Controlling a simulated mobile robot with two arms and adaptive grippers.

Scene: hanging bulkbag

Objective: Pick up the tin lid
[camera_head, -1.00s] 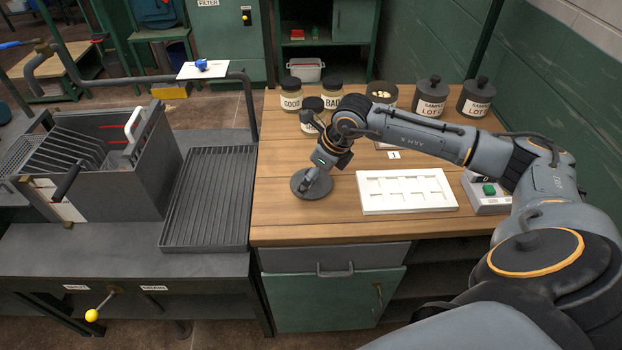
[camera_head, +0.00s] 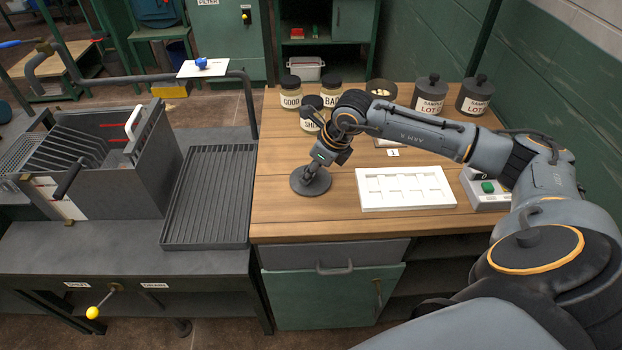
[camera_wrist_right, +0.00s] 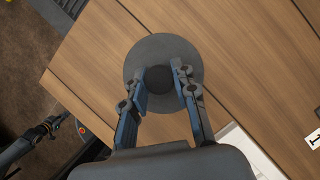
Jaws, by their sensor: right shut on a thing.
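The tin lid (camera_head: 298,184) is a dark grey disc with a round knob in its middle. It is at the left part of the wooden table in the head view. It also shows in the right wrist view (camera_wrist_right: 162,46), with its knob between the fingers. My right gripper (camera_head: 310,174) reaches down over the lid and is shut on its knob. The fingers (camera_wrist_right: 165,80) stand either side of the knob in the wrist view. I cannot tell whether the lid is resting on the table or just above it. My left gripper is not in view.
A white tray with shallow compartments (camera_head: 405,208) lies right of the lid. Labelled jars (camera_head: 291,96) and an open tin with pale contents (camera_head: 381,90) stand behind. Two lidded sample tins (camera_head: 430,98) are at the back right. A ribbed drain tray (camera_head: 208,200) lies left of the table.

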